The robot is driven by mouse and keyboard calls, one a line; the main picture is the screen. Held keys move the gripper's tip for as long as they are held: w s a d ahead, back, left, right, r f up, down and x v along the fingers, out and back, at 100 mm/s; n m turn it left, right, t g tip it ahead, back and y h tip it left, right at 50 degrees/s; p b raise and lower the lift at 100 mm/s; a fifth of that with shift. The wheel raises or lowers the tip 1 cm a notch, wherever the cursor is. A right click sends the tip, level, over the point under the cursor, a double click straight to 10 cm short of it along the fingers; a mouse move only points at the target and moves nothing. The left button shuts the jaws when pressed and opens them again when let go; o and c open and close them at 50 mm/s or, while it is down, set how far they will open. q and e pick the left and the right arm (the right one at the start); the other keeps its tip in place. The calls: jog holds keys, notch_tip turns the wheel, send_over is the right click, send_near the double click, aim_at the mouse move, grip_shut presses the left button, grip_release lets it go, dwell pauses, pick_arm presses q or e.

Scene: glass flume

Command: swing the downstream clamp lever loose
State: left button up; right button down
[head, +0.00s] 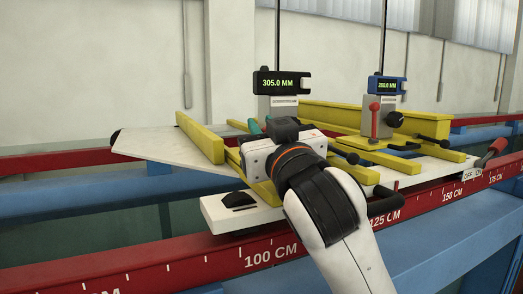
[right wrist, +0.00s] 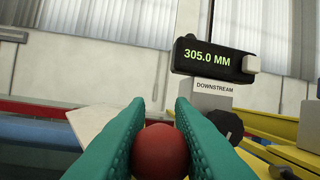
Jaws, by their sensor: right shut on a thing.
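My right gripper (head: 255,130) reaches in over the carriage at the downstream gauge. In the right wrist view its teal fingers are shut on a red ball knob (right wrist: 161,150), one finger on each side. The knob stands before the post labelled DOWNSTREAM (right wrist: 205,93), so it appears to be the downstream clamp lever's. The lever's shaft is hidden, and in the head view my gripper covers the knob as well. The downstream gauge's black display (head: 281,82) reads 305.0 MM; it also shows in the right wrist view (right wrist: 214,57). My left gripper is not in view.
A second gauge with a blue display (head: 388,86) stands to the right, with an upright red-knobbed lever (head: 374,118) before it. Yellow rails (head: 200,137) cross the white carriage plate (head: 150,145). A red scale rail (head: 235,257) runs along the front. A red-handled OFF/ON lever (head: 492,151) is at right.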

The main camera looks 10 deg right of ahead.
jog(key=shift+s+d+f+t+b, duration=0.1)
jog(key=shift+s+f+t+b, duration=0.15)
jog(key=shift+t+b, duration=0.4)
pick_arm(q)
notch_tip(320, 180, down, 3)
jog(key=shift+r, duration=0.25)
pick_arm(e)
jog(key=shift+r, duration=0.1)
jog(key=c, duration=1.3)
grip_release()
jog(key=shift+o, duration=0.2)
jog(key=shift+s, duration=0.1)
